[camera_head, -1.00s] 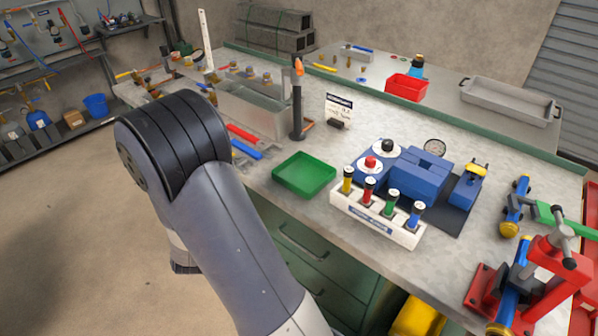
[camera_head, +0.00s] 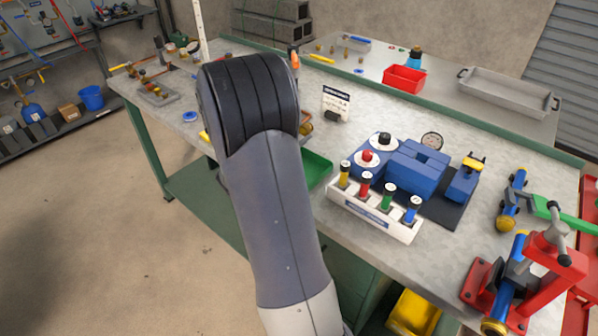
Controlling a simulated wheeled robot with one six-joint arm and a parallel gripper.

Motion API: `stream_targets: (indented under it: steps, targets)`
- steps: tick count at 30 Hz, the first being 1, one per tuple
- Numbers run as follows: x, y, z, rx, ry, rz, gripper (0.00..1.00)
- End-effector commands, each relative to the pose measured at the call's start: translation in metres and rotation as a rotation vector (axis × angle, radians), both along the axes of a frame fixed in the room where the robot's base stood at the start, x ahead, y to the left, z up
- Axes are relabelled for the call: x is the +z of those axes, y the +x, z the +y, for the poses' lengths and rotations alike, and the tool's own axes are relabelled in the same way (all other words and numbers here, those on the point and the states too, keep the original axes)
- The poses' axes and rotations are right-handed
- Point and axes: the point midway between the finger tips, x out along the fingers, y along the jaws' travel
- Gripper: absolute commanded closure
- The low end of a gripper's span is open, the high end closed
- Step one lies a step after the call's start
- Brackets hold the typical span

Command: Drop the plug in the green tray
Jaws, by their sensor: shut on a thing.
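The green tray (camera_head: 318,168) lies on the workbench just right of my arm, which covers its left part. My arm rises from the bottom of the view and bends at a dark joint over the bench. My gripper does not show; it is hidden behind the arm or out of frame. I cannot make out the plug.
A white rack (camera_head: 372,218) with several coloured cylinders stands right of the tray. Blue blocks (camera_head: 415,170) are behind it. A red bin (camera_head: 405,79) and a grey tray (camera_head: 508,95) are at the back. A red vise (camera_head: 535,268) is at right.

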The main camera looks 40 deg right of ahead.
Motion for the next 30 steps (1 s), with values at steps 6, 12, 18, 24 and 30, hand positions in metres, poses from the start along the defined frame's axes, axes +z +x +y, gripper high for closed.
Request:
stream_targets:
  steps: [6,12,18,24,30]
  targets:
    - [-0.03,0.0,0.0,0.002,0.001,0.002,1.0]
    - [-0.046,0.0,0.001,0.001,0.0,0.001,1.0]
    - [-0.047,0.0,0.001,0.002,0.0,0.0,1.0]
    - [-0.047,0.0,0.001,0.002,0.0,0.0,0.65]
    - [-0.047,0.0,0.001,0.002,0.0,0.0,0.48]
